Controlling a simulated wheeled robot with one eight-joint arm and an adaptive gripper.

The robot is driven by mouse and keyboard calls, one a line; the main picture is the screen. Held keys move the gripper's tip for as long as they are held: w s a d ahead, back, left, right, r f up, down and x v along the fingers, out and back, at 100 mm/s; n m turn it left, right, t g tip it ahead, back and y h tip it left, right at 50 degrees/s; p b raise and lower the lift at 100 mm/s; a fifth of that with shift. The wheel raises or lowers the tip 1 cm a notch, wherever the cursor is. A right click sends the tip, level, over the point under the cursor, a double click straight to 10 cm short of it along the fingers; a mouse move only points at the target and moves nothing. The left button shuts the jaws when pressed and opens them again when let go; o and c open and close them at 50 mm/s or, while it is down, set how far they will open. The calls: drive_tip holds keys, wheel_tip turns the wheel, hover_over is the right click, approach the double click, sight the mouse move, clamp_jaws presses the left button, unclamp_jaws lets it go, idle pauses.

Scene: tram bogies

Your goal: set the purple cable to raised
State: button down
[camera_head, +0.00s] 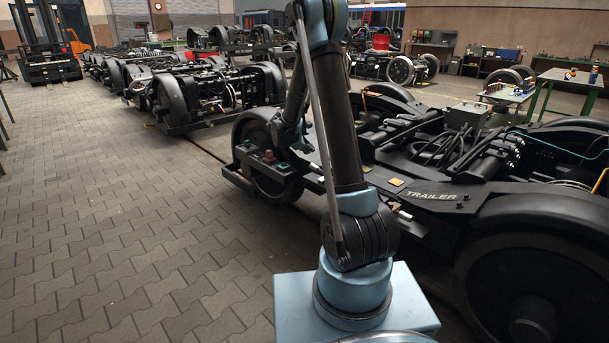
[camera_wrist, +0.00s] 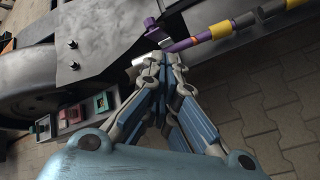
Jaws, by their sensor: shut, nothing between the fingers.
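The purple cable (camera_wrist: 183,45) shows in the wrist view as a purple length with yellow bands, running from the centre top toward the upper right. A purple upright piece (camera_wrist: 152,29) stands at its left end, beside a dark metal plate. My gripper (camera_wrist: 165,62) is shut and empty, its fingertips just below the cable's left end. I cannot tell whether the tips touch the cable. In the head view my arm hides the gripper, and I cannot make out the purple cable there.
A red block (camera_wrist: 71,113) and a green block (camera_wrist: 43,128) sit on the bogie's end beam, left of my gripper. A wheel (camera_wrist: 38,70) lies beyond them. The trailer bogie (camera_head: 433,195) fills the right of the head view. The paved floor (camera_head: 120,200) at left is clear.

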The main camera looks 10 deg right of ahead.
drive_tip(key=w+a+f+n+t, duration=0.1)
drive_tip(key=w+a+f+n, duration=0.2)
drive_tip(key=w+f, duration=0.4)
drive_tip(key=n+t+h, duration=0.1)
drive_tip(key=n, duration=0.2)
approach(305, 177)
wheel_tip(305, 177, up, 3)
drive_tip(key=x, duration=0.9)
drive_tip(key=shift+w+d, duration=0.2)
drive_tip(key=shift+w, duration=0.25)
drive_tip(key=shift+r, duration=0.1)
wheel_tip(305, 177, up, 10)
drive_tip(key=s+d+m+t, duration=0.1)
drive_tip(key=m+t, duration=0.1)
drive_tip(key=shift+s, duration=0.4)
drive_tip(key=shift+d, duration=0.15)
